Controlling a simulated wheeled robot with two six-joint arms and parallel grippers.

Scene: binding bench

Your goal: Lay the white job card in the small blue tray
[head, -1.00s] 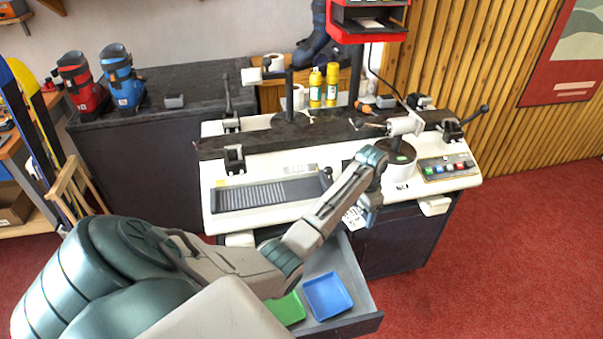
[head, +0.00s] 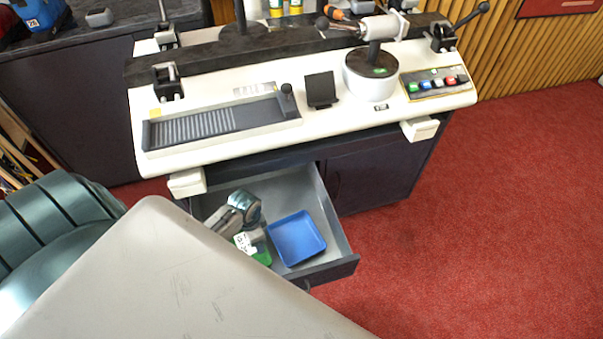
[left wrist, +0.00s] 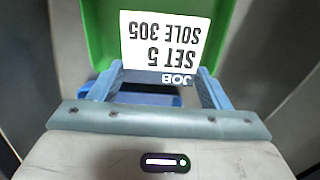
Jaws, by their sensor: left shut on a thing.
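The white job card (head: 243,243) is held by my left gripper (head: 257,237) inside the open drawer's outline, over the green tray. In the left wrist view the card (left wrist: 165,42) faces the camera with upside-down print reading JOB, SET 5, SOLE 305. My left gripper (left wrist: 156,90) is shut on its edge. The small blue tray (head: 297,238) lies in the drawer just right of the gripper and looks empty. My right gripper is out of view.
The green tray (head: 263,257) lies left of the blue tray, partly hidden by my arm; it fills the background behind the card in the left wrist view (left wrist: 97,30). The open drawer (head: 335,255) sits under the white machine bench (head: 330,125), whose front edge overhangs its back.

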